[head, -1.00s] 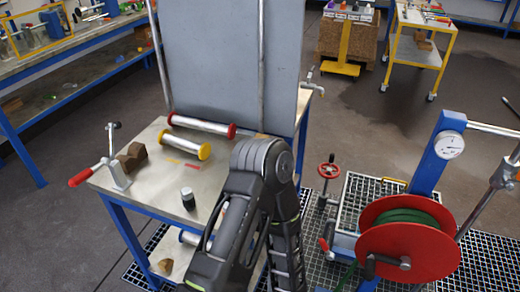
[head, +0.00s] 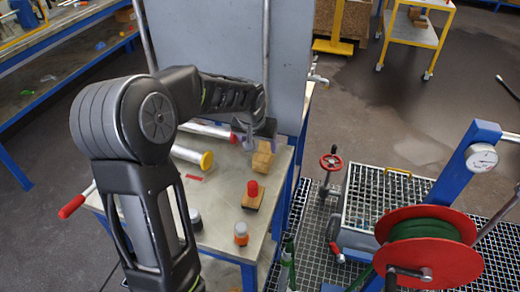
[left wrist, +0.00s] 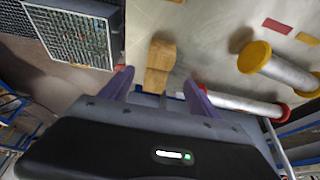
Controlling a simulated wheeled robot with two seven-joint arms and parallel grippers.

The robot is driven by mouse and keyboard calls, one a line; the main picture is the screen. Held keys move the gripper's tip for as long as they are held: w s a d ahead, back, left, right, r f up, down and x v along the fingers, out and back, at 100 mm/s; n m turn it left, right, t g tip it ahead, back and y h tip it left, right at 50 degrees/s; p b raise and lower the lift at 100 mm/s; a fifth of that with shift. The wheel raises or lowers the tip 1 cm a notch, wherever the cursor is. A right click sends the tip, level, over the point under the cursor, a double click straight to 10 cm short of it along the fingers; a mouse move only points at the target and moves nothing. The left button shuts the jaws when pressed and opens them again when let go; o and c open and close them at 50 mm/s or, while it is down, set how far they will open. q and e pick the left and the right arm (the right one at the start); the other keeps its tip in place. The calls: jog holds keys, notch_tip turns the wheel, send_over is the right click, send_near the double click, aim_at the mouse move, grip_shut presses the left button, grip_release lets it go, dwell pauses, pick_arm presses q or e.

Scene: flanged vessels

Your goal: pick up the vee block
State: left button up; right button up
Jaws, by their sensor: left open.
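The vee block appears to be the light wooden block (head: 262,158) near the right edge of the metal bench, by the grey upright panel. In the left wrist view the block (left wrist: 160,60) lies ahead of the fingers, its near end close to the gap between them. My left gripper (head: 256,130) is right by the block's far side in the head view, open and empty. Its two purple-grey fingers (left wrist: 158,90) stand apart in the left wrist view. Whether they touch the block I cannot tell. My right gripper is not in view.
Red-ended (head: 215,130) and yellow-ended (head: 192,156) spools lie left of the block. A red-handled clamp (head: 76,202) is at left. A red hose reel (head: 430,250) stands right.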

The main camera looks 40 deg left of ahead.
aim_at(262, 156)
pick_arm(q)
jog(key=shift+x, duration=0.85)
jog(key=shift+w+f, duration=0.15)
jog(key=shift+f, duration=0.25)
jog(key=shift+d, duration=0.1)
jog(key=p+x, duration=0.1)
jog(key=x, duration=0.4)
jog(key=shift+f, duration=0.15)
jog(key=shift+c, duration=0.2)
grip_shut()
